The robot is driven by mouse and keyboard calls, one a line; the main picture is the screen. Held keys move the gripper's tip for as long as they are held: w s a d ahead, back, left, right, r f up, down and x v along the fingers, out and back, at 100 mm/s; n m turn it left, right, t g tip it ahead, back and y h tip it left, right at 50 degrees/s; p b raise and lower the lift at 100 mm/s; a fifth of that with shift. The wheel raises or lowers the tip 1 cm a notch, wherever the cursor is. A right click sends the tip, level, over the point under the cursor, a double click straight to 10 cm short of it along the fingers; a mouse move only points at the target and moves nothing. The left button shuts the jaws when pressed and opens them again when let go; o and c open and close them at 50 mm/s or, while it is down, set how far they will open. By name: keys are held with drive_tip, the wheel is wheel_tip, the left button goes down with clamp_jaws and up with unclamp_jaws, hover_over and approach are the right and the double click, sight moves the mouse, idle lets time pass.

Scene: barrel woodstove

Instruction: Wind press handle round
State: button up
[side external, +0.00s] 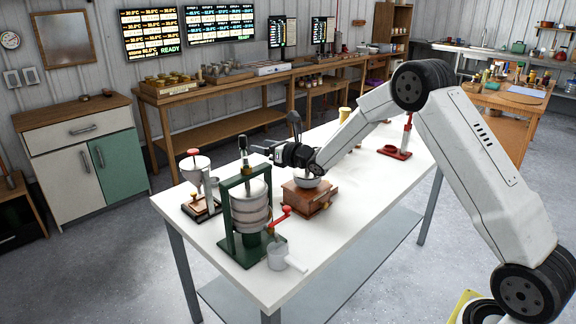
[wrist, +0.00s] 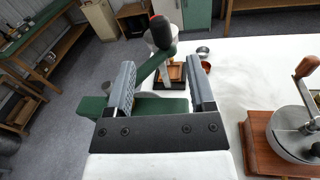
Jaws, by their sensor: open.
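The press is a green frame (side external: 225,217) around stacked pale round layers (side external: 252,210), at the near end of the white table. Its handle has an upright black grip (side external: 242,144) above the frame; in the wrist view the black grip (wrist: 160,32) tops a dark green crank arm (wrist: 150,66). My gripper (side external: 257,149) is level with the top of the press, just right of the grip. In the wrist view my gripper (wrist: 160,72) has its fingers apart, with the crank arm showing between them. The grip appears beyond the fingertips; I see no contact.
A wooden grinder (side external: 305,200) with a metal bowl and crank stands close right of the press. A white hopper with a red knob (side external: 193,152) stands behind-left. A grey cup (side external: 277,257) sits in front, beside a red lever (side external: 279,216). The table's middle is partly bare.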

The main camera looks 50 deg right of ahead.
sight(243, 150)
drive_tip(key=shift+w+d+r+n, duration=0.15)
drive_tip(key=shift+w+n, duration=0.1)
drive_tip(key=shift+n, duration=0.45)
drive_tip(key=shift+w, duration=0.1)
drive_tip(key=shift+w+a, duration=0.25)
drive_tip(key=shift+w, duration=1)
drive_tip(key=shift+w+a, duration=0.25)
drive_tip(key=shift+w, duration=0.95)
drive_tip(key=shift+w+a, duration=0.25)
drive_tip(key=shift+w, duration=1)
clamp_jaws()
